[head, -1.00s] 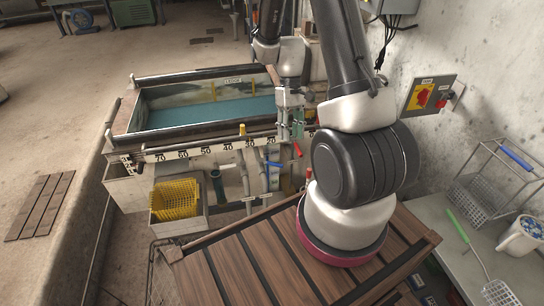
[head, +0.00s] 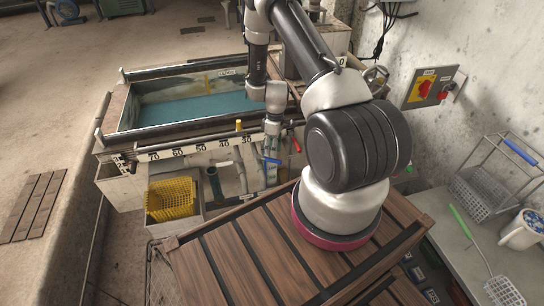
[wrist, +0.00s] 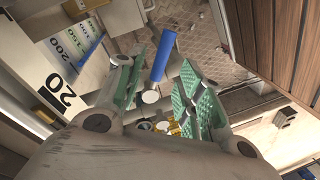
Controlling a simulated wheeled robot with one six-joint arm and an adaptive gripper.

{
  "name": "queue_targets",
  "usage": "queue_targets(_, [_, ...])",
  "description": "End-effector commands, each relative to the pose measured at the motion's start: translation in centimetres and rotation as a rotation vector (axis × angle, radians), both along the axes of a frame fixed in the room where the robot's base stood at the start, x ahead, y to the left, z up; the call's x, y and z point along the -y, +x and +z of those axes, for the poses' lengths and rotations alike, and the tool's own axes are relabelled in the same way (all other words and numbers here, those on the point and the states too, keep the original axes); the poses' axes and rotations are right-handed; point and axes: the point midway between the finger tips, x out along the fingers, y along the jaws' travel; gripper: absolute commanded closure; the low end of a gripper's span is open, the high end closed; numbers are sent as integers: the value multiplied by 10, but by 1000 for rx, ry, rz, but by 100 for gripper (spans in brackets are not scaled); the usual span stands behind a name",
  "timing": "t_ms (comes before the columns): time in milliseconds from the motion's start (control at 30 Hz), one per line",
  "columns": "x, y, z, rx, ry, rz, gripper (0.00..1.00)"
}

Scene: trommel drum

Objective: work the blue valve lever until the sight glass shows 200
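The blue valve lever (wrist: 164,57) shows in the wrist view between and just beyond my gripper's two green-padded fingers (wrist: 160,95). The fingers stand apart, and I see no clear contact with the lever. In the head view the blue lever (head: 271,160) sits on the pipework below the tank's front rail, just under my gripper (head: 272,138), which is small and partly hidden there. A coloured scale plate with 200 on it (wrist: 75,40) stands left of the lever in the wrist view. I cannot read the liquid level on it.
A red lever (head: 296,143) is close to the right of my gripper. The tank (head: 120,112) with blue-green water lies behind, its numbered rail in front. A yellow basket (head: 170,199) is at lower left. A slatted wooden deck (head: 235,262) fills the near foreground.

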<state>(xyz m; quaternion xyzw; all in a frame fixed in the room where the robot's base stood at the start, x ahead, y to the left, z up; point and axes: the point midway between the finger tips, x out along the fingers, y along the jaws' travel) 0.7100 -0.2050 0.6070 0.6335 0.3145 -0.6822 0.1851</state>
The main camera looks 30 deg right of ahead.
Motion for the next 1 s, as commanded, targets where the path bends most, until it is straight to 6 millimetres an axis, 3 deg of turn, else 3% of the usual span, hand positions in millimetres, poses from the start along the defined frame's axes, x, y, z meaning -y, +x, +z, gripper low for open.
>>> queue_targets(233, [-5,-4,-33,0,0,0,63])
queue_targets(567, [-6,-5,-38,0,0,-1,63])
queue_targets(767, [-6,-5,-37,-1,1,-1,97])
queue_targets(1000, [-5,-5,-37,-1,1,-1,100])
